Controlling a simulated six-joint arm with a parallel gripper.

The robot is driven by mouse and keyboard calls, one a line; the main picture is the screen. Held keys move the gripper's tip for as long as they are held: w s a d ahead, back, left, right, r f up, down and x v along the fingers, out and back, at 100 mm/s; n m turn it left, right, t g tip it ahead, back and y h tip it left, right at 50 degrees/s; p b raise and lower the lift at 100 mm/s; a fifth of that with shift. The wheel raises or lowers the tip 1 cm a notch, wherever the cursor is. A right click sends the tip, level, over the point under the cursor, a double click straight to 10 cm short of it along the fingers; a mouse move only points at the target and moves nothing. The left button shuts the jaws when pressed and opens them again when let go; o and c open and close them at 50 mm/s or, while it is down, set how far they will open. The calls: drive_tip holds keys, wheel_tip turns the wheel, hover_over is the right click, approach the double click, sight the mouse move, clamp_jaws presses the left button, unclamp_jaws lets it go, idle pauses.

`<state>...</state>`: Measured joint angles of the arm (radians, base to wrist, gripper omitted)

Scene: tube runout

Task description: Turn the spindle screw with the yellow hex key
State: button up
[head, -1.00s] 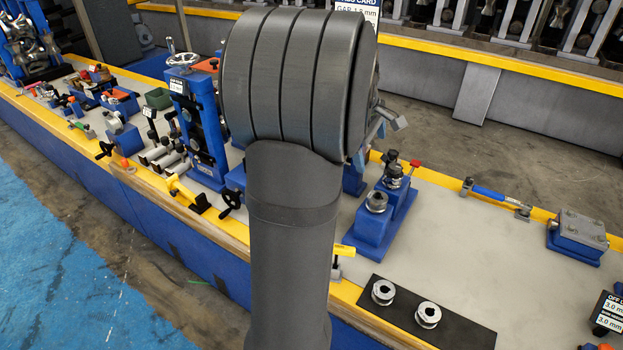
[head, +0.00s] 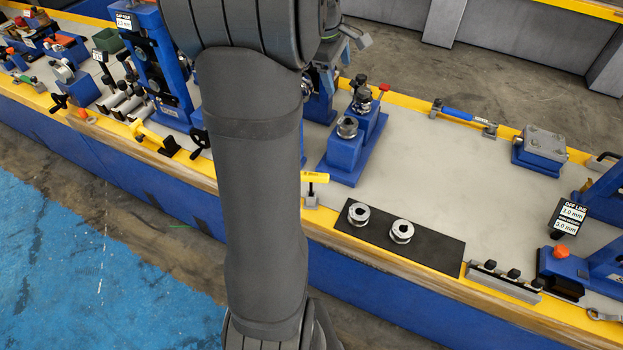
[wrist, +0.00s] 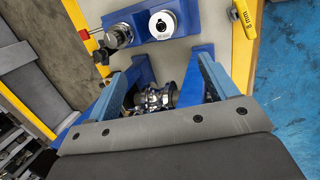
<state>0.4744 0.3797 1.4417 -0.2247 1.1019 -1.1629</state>
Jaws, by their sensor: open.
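The yellow hex key (head: 314,177) stands upright in a small holder at the bench's front edge, its yellow grip level, in the head view. It also shows at the top right of the wrist view (wrist: 243,17). A blue block carries a round metal spindle (head: 347,128), seen from above in the wrist view (wrist: 163,25) with a dark hole at its centre; I cannot tell whether this is the spindle screw. My gripper (wrist: 162,68) is open and empty, its jaws apart above metal rollers (wrist: 155,97). It is away from the key, and mostly hidden by my arm in the head view.
A black mat (head: 430,246) with two metal rings lies right of the key. A second post with a red-tipped knob (head: 384,87) stands behind the spindle. A blue-handled tool (head: 459,114) lies along the back edge. The bench's middle right is mostly clear.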

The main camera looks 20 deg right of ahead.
drive_tip(key=c, duration=0.7)
drive_tip(key=shift+o, duration=0.2)
drive_tip(key=s+a+f+n+g+y, duration=0.1)
drive_tip(key=s+a+f+n+y, duration=0.25)
drive_tip(key=s+a+f, duration=0.6)
drive_tip(key=shift+n, duration=0.35)
drive_tip(key=f, duration=1.1)
drive_tip(key=shift+w+f, duration=0.2)
drive_tip(key=shift+w, duration=0.05)
drive_tip(key=shift+w+f, duration=0.15)
drive_tip(key=shift+f, duration=3.05)
